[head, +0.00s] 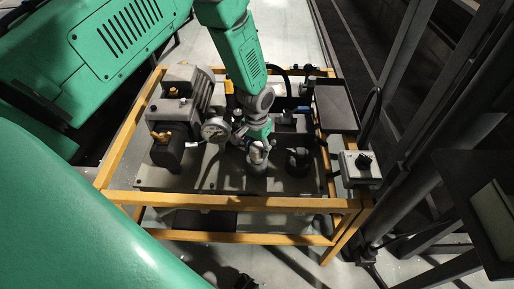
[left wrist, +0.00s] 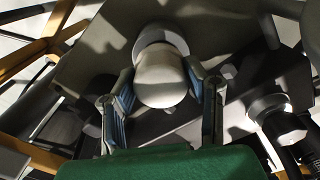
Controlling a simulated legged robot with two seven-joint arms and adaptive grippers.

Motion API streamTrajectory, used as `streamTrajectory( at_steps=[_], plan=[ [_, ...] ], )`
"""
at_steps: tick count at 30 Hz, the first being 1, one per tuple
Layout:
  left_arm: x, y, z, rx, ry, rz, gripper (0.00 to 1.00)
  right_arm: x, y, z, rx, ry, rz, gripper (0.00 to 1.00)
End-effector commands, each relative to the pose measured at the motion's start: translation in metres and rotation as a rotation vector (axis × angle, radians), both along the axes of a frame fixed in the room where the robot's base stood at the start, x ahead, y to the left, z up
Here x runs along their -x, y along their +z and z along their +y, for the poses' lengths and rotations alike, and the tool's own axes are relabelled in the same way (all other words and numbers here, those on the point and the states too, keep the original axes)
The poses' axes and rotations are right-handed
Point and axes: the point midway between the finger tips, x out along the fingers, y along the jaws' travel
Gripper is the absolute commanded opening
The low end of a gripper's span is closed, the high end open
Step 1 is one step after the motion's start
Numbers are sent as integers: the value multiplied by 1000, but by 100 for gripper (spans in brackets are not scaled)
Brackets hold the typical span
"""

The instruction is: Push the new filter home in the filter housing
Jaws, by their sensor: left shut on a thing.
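My left gripper (head: 258,148) reaches down over the unit in the yellow frame, and its two fingers also show in the left wrist view (left wrist: 162,100). The fingers are shut on the pale, rounded new filter (left wrist: 162,82), one finger on each side. In the head view the filter (head: 257,156) is small and partly covered by the gripper. A wider pale ring, which looks like the filter housing (left wrist: 160,37), is at the filter's far end. I cannot tell how deep the filter sits in it. My right gripper is not in view.
A dark round fitting (head: 298,160) stands close to the right of the gripper. A gauge (head: 214,129) and a grey motor (head: 187,88) are on the left. A yellow frame rail (head: 230,201) runs across the front, and a switch box (head: 360,167) is at the right.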

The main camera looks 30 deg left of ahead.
Motion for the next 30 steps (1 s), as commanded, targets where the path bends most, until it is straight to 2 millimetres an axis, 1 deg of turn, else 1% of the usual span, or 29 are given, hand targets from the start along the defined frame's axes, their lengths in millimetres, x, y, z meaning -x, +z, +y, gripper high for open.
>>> streamTrajectory(
  at_steps=[27,30],
  plan=[
    [-1,-18,0,0,0,-2,0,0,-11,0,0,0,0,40],
    [-1,-18,0,0,0,-2,0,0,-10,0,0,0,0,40]
  ],
)
